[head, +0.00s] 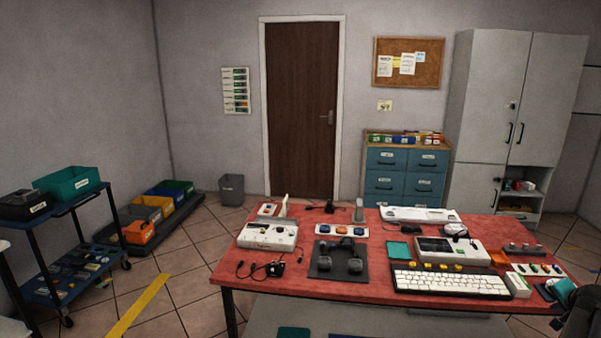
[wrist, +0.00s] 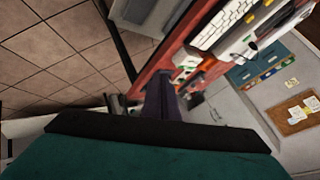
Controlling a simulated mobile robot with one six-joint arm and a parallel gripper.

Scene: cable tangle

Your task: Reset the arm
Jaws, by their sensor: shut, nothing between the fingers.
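My gripper (wrist: 160,82) shows in the wrist view as dark fingers held together with nothing between them. They point past the edge of the red-topped table (wrist: 147,77). In the head view, part of my arm, teal and dark, shows at the lower right corner, beside the table's right end (head: 383,278). I cannot make out the fingertips clearly there. My gripper appears apart from the table items, though how close it is to the edge is hard to tell.
A blue cart (head: 62,208) stands at the left. Tiled floor (head: 183,291) is open between cart and table. A tall grey cabinet (head: 489,95) stands behind.

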